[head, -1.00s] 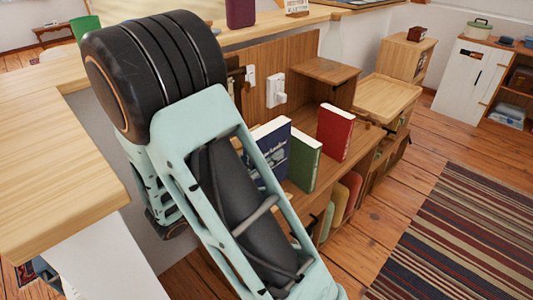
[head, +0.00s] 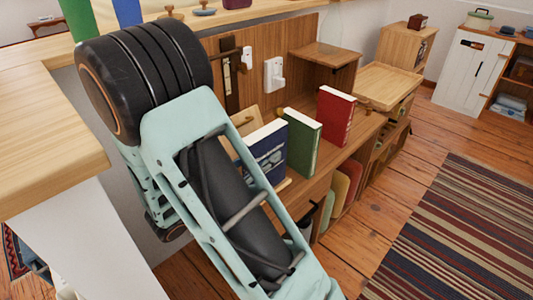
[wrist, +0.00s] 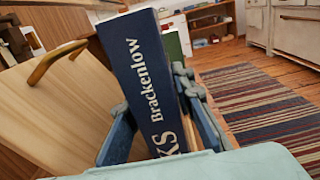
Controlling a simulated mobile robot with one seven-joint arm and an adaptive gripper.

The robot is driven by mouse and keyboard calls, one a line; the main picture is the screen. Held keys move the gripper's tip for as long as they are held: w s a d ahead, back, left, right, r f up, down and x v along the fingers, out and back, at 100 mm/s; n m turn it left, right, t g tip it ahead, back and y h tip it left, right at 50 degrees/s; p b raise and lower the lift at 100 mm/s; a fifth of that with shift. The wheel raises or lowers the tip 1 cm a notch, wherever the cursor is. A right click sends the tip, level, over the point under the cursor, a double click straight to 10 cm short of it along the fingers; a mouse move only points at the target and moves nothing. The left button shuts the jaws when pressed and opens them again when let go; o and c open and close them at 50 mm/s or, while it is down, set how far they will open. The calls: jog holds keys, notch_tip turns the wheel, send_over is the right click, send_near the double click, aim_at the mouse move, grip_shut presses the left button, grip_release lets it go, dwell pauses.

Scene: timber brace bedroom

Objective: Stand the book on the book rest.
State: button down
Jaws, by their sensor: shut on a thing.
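The blue book (head: 267,150) is held upright in front of a pale wooden panel that looks like the book rest (head: 245,121). In the wrist view the book (wrist: 145,75) shows its spine, lettered "Brackenlow". My gripper (wrist: 155,110) is shut on it, one finger on each side. The rest's broad slanted board (wrist: 65,110) is just left of the book. The book's lower end is hidden, so I cannot tell whether it touches the rest. In the head view my arm hides the fingers.
A green book (head: 303,142) and a red book (head: 335,117) stand to the right on the same shelf. More books fill the shelf below. A wall panel with a switch (head: 274,74) rises behind. A striped rug (head: 450,230) lies right.

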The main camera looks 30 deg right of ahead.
aim_at(265, 131)
jog(key=c, duration=1.6)
grip_release()
jog(key=shift+f, duration=0.1)
notch_tip(265, 131, up, 10)
jog(key=shift+r, duration=0.1)
